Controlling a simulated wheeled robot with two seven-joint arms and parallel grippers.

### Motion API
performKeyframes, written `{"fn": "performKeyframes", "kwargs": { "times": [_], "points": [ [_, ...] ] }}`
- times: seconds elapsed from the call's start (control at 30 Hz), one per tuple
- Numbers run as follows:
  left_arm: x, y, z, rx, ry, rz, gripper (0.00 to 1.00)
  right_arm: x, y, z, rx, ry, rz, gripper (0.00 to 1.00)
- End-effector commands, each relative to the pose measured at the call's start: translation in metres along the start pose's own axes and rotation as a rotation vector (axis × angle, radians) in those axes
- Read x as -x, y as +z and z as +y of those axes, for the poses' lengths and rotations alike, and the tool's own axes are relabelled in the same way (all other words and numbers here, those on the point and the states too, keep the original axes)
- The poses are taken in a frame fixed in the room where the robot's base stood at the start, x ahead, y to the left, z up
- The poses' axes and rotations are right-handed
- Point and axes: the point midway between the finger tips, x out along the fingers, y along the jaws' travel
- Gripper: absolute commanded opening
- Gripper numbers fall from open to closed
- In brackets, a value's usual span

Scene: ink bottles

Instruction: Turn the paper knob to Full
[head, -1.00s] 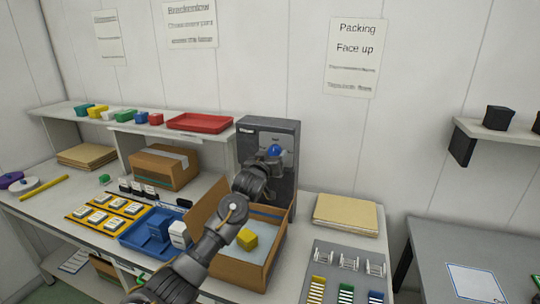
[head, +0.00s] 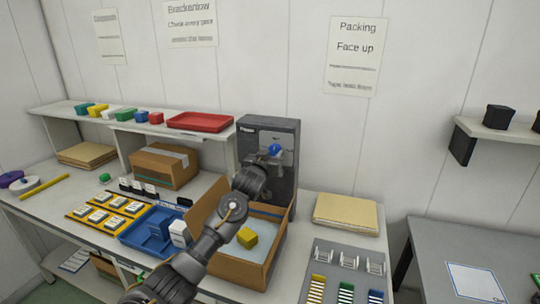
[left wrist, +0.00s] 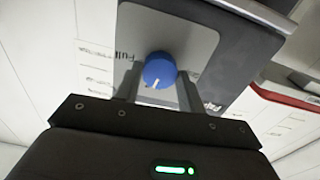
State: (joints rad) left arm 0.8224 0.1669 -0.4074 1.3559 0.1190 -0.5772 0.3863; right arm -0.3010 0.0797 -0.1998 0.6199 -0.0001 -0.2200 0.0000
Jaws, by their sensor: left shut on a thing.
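The blue paper knob (head: 275,148) is on the front of the dark grey machine (head: 268,126) against the wall. My left gripper (head: 272,155) reaches it from below and is shut on it. In the left wrist view the knob (left wrist: 160,70) sits between the two fingers, on a light grey panel (left wrist: 150,30). A short white mark on the knob points toward the bottom of that picture. The word Full (left wrist: 126,55) is printed to the left of the knob, and the mark does not point at it. Other lettering on the panel is partly hidden. My right gripper is not in view.
An open cardboard box (head: 240,270) with a yellow block (head: 247,237) stands below my left arm. A blue tray (head: 135,240) is to its left. A red tray (head: 200,121) lies on the shelf beside the machine. Stacked brown sheets (head: 346,211) lie to the right.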

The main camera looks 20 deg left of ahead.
Motion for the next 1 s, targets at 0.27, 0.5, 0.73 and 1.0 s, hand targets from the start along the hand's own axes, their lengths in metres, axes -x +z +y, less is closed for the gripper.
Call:
{"fn": "performKeyframes", "kwargs": {
  "times": [0.27, 0.5, 0.73, 1.0],
  "points": [
    [0.000, 0.000, -0.001, -0.247, -0.001, 0.000, 0.16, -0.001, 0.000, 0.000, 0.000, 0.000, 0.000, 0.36],
    [0.000, 0.000, -0.001, -0.476, -0.001, 0.000, 0.16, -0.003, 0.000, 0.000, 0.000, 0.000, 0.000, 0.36],
    [0.000, 0.000, -0.001, -0.695, -0.002, 0.000, 0.16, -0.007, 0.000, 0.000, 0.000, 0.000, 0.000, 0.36],
    [0.000, 0.000, -0.001, -0.951, -0.001, 0.002, 0.16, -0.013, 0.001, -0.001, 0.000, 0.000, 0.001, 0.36]
  ]
}}
